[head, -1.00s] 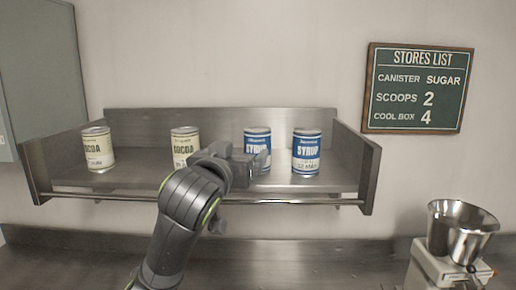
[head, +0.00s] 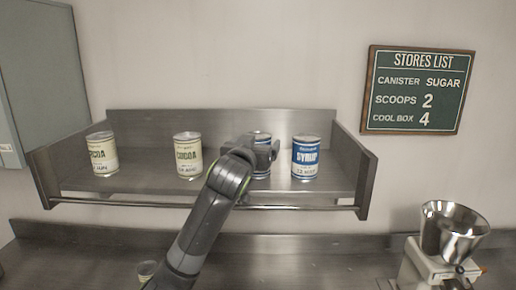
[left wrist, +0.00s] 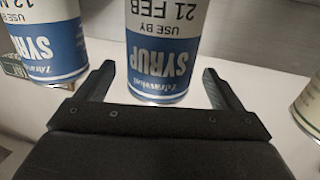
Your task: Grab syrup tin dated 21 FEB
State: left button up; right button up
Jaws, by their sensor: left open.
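The blue and white syrup tin (head: 262,172) marked 21 FEB stands on the steel shelf, partly hidden behind my left gripper (head: 265,150) in the head view. In the left wrist view this syrup tin (left wrist: 165,50) appears upside down, with "USE BY 21 FEB" readable. My left gripper (left wrist: 158,75) is open, with one finger on each side of the tin in that view; contact cannot be made out. A second syrup tin (head: 306,158) stands to its right on the shelf. My right gripper is out of view.
Two cocoa tins (head: 188,157) (head: 102,154) stand further left on the shelf (head: 135,184). A front rail (head: 310,207) and side walls bound the shelf.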

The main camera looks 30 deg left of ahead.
pick_arm(q)
jog(key=shift+p+x, duration=0.45)
jog(key=shift+x, duration=0.8)
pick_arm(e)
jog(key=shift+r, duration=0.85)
pick_arm(q)
jog(key=shift+r, duration=0.1)
jog(key=c, duration=1.5)
jog(key=shift+o, duration=0.2)
jog(key=shift+r, duration=0.1)
